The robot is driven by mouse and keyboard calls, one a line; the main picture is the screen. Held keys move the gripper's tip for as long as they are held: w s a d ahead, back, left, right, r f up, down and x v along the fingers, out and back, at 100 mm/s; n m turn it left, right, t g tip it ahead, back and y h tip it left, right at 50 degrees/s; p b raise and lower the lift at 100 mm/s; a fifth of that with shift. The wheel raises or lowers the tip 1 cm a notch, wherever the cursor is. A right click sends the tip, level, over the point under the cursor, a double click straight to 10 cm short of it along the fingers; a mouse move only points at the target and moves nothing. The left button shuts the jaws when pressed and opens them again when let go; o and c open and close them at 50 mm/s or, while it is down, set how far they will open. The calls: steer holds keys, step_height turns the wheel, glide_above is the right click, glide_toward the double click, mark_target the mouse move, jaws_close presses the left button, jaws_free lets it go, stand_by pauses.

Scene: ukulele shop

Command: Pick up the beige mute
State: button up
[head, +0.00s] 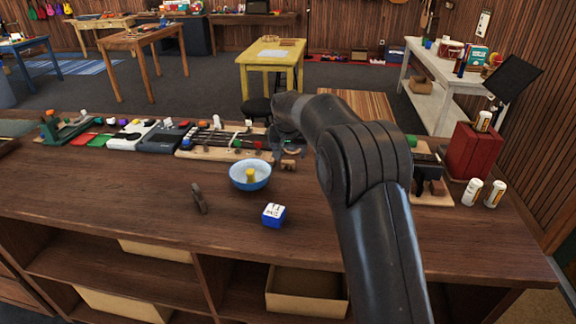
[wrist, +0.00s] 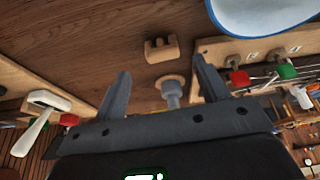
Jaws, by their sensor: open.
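A small tan-brown notched block, which looks like the beige mute (wrist: 160,49), lies on the brown counter in the wrist view, just beyond my fingertips. It also shows in the head view as a small tan piece (head: 289,165) right of the blue bowl. My gripper (wrist: 161,66) is open, its two fingers apart and pointing towards the counter. A grey peg with a round beige base (wrist: 172,88) shows between the fingers, nearer the palm; I cannot tell whether it touches them. In the head view my arm hides much of the gripper.
A blue bowl (head: 250,183) with a yellow piece inside stands left of the notched block. A wooden board with a fretted neck (head: 200,144) lies behind it. A blue-white box (head: 274,215) and dark clamp-like tool (head: 199,199) are nearer. The front counter is mostly clear.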

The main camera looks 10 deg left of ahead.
mark_target(288, 162)
steer(key=x, duration=0.4)
steer(key=shift+a+f, duration=0.25)
steer(key=shift+f, duration=0.15)
steer(key=c, duration=1)
steer(key=shift+r, duration=0.1)
steer(key=shift+c, duration=0.2)
